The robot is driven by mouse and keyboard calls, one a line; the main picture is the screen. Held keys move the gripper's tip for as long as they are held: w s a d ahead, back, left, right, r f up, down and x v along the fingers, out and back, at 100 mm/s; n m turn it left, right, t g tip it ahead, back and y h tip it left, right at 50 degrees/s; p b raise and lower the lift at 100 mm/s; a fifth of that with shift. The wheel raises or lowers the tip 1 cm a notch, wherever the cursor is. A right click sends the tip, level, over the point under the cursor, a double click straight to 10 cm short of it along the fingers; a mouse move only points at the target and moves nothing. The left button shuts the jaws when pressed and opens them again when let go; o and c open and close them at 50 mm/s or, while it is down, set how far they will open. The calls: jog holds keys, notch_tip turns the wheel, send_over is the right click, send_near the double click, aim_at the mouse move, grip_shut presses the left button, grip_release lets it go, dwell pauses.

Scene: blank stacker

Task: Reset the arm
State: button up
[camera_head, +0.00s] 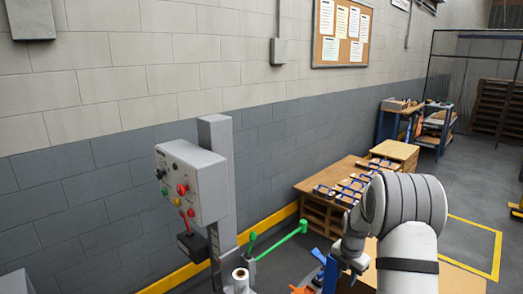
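My white and grey arm (405,205) rises at the lower right of the head view and bends over to the left. Its smaller wrist end (350,255) points down toward the bottom of the picture. I cannot make out gripper fingers there, so I cannot tell if they are open or shut or hold anything.
A grey control box (192,183) with red and green buttons stands on a post left of my arm. A green-handled lever (285,240) juts beside it. A wooden table (318,200) bears several blue-framed parts. A block wall runs along the left. Clear floor (470,240) lies right.

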jog(key=s+a+r+m+t, duration=0.1)
jog(key=s+a+r+m, duration=0.3)
jog(key=s+r+m, duration=0.25)
jog(key=s+a+r+m, duration=0.3)
jog(key=s+r+m, duration=0.2)
jog(key=r, duration=0.3)
jog(key=s+a+r+m, duration=0.2)
jog(key=s+m, duration=0.5)
jog(key=s, duration=0.2)
jog(key=s+a+r+m+t, duration=0.1)
jog(key=s+a+r+m, duration=0.1)
jog(key=s+m, duration=0.5)
jog(key=s+r, duration=0.1)
jog(key=s, duration=0.2)
jog(key=shift+a, duration=0.3)
jog(key=shift+o, duration=0.5)
jog(key=shift+m, duration=0.25)
